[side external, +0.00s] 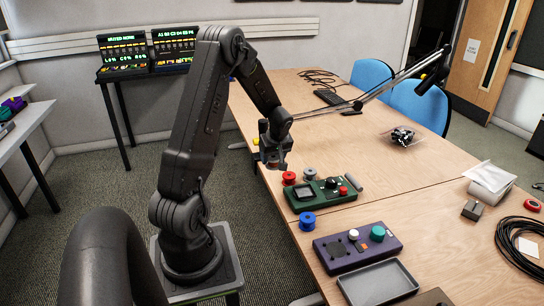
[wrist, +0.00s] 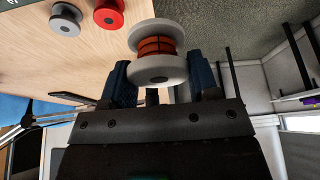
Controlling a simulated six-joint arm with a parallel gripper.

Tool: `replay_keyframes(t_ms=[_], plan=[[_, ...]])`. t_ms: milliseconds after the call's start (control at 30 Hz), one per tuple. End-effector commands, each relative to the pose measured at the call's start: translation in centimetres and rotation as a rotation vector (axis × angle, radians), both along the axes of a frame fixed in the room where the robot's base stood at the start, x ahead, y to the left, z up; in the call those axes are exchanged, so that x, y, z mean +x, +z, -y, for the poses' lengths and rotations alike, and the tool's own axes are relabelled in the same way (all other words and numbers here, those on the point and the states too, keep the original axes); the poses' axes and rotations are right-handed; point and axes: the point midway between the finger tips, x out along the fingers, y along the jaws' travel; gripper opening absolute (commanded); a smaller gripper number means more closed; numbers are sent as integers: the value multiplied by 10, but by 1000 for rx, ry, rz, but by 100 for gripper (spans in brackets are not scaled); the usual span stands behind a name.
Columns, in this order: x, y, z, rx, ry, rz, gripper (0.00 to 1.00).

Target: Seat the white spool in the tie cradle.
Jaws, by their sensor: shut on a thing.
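The white spool (wrist: 158,70), with pale flanges and an orange-red winding, is between the blue fingertips of my gripper (wrist: 160,85) in the wrist view. In the side view my gripper (side external: 274,160) is above the table's left edge, and the spool is hard to make out there. My gripper is shut on the spool and holds it off the table. I cannot tell which thing is the tie cradle. A green box (side external: 322,208) with a square recess and knobs is right of and below my gripper. A purple box (side external: 328,252) with a dark square panel is nearer the camera.
A red spool (side external: 289,178), a grey spool (side external: 309,174) and a blue spool (side external: 307,221) stand around the green box. A grey tray (side external: 408,284) lies at the front. A black cable coil (side external: 525,243) is at the right. The middle of the table (side external: 350,145) is mostly clear.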

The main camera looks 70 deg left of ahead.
Motion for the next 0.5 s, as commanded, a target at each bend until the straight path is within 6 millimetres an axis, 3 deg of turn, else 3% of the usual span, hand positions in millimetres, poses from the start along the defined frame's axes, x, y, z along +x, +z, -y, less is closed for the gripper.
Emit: replay_keyframes(t_ms=[167, 300, 500], plan=[[29, -8, 39, -17, -12, 2, 28], [60, -18, 94, -31, -14, 1, 28], [89, -31, 183, -33, -15, -4, 28]])
